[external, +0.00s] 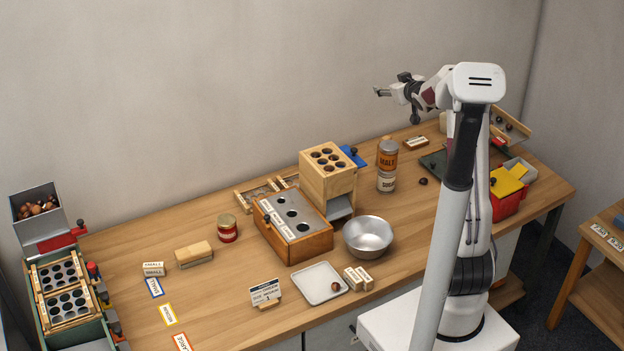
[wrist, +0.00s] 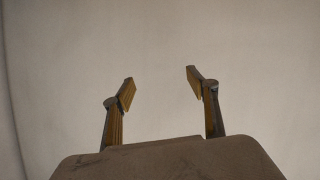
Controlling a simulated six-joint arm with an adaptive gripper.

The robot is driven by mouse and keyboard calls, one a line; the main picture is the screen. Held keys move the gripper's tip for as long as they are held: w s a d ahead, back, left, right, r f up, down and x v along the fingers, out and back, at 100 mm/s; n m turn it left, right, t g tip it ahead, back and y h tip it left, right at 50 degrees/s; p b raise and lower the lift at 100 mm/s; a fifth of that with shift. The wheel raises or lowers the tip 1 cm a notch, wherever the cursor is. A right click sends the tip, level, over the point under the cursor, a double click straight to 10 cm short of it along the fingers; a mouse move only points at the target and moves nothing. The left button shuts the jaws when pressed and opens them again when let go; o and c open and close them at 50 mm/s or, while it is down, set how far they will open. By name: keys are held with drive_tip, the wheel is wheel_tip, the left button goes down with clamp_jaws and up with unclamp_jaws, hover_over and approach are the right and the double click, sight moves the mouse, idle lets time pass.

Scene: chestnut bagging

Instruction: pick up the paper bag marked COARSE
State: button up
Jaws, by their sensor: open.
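I cannot make out the word COARSE on anything in either view. Small cream labelled pieces lie in a pair at the bench's front edge (external: 357,278), in another pair on the left of the bench (external: 153,269), and on the side table at the right (external: 607,237). I cannot tell whether any of these is a paper bag. My gripper (external: 382,92) is raised high above the back of the bench, well apart from all of them. In the wrist view its two fingers (wrist: 160,88) stand apart with only blank wall between them.
A wooden box with holes (external: 328,175), a lower box with a metal top (external: 292,226), a metal bowl (external: 367,237), stacked tins (external: 387,165) and a white tray (external: 320,284) crowd the middle. A red bin (external: 507,204) stands right. The left-centre bench is fairly clear.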

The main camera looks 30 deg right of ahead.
drive_tip(key=w+d+f+t+y, duration=0.1)
drive_tip(key=w+d+f, duration=0.15)
drive_tip(key=f, duration=0.25)
drive_tip(key=w+d+f+n+t+y, duration=0.1)
drive_tip(key=d+f, duration=0.2)
drive_tip(key=f, duration=0.1)
drive_tip(key=w+d+f+y, duration=0.1)
drive_tip(key=w+d+f, duration=0.1)
drive_tip(key=f, duration=0.3)
drive_tip(key=s+d+f+n+t+y, duration=0.1)
drive_tip(key=s+f+y, duration=0.3)
drive_tip(key=f, duration=1)
drive_tip(key=shift+s+d+t, duration=0.6)
drive_tip(key=shift+s+t, duration=0.1)
drive_tip(key=shift+s, duration=0.15)
drive_tip(key=shift+w+f, duration=0.1)
drive_tip(key=shift+x, duration=1.25)
drive_tip(key=shift+w, duration=0.1)
drive_tip(key=shift+f+x, duration=0.15)
drive_tip(key=shift+x, duration=1.1)
drive_tip(key=shift+f+x, duration=0.1)
drive_tip(key=shift+x, duration=1.15)
